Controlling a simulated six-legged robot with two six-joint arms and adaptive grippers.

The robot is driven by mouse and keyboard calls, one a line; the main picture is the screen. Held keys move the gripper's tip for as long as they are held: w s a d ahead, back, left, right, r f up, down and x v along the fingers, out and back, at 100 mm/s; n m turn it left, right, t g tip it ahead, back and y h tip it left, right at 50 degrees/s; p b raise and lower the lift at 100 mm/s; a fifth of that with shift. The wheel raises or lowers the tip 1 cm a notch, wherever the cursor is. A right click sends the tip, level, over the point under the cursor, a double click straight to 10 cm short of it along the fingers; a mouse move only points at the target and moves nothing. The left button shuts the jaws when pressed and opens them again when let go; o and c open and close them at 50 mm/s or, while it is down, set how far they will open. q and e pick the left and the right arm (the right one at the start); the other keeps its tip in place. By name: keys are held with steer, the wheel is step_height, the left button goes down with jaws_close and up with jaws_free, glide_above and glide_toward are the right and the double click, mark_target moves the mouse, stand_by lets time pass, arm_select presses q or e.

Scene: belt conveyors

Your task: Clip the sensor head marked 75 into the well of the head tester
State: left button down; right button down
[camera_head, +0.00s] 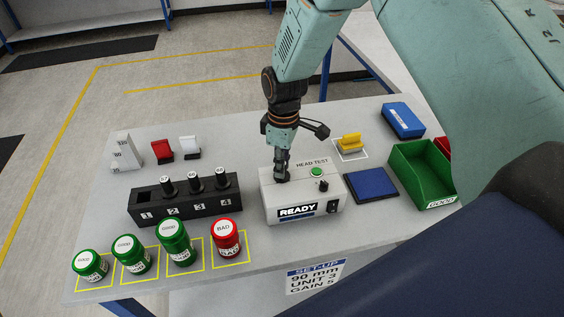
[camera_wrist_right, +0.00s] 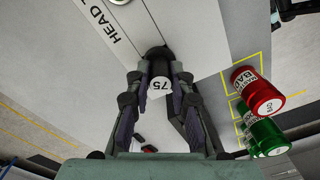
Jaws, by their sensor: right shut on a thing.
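The head tester (camera_head: 270,204) is a pale box labelled HEAD TEST with a lit READY panel (camera_head: 297,211). My right gripper (camera_head: 282,174) points down at the left part of its top. In the right wrist view, my right gripper (camera_wrist_right: 159,92) is shut on the black sensor head marked 75 (camera_wrist_right: 160,86). The head's far end meets a dark round spot on the tester's top (camera_wrist_right: 195,38); I cannot tell how deep it sits in the well. In the head view the gripper hides the well and the held head. My left gripper is not in view.
A black rack (camera_head: 190,208) left of the tester holds three black heads; slot 1 is empty. Green jars (camera_head: 174,243) and a red BAD jar (camera_head: 226,240) stand in front. A blue pad (camera_head: 372,184), green bin (camera_head: 420,172) and yellow piece (camera_head: 350,142) lie right.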

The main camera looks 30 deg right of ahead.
steer(key=c, duration=1.1)
jaws_free()
steer(key=shift+r, duration=0.15)
step_height(320, 180, up, 12)
steer(key=shift+d, duration=0.15)
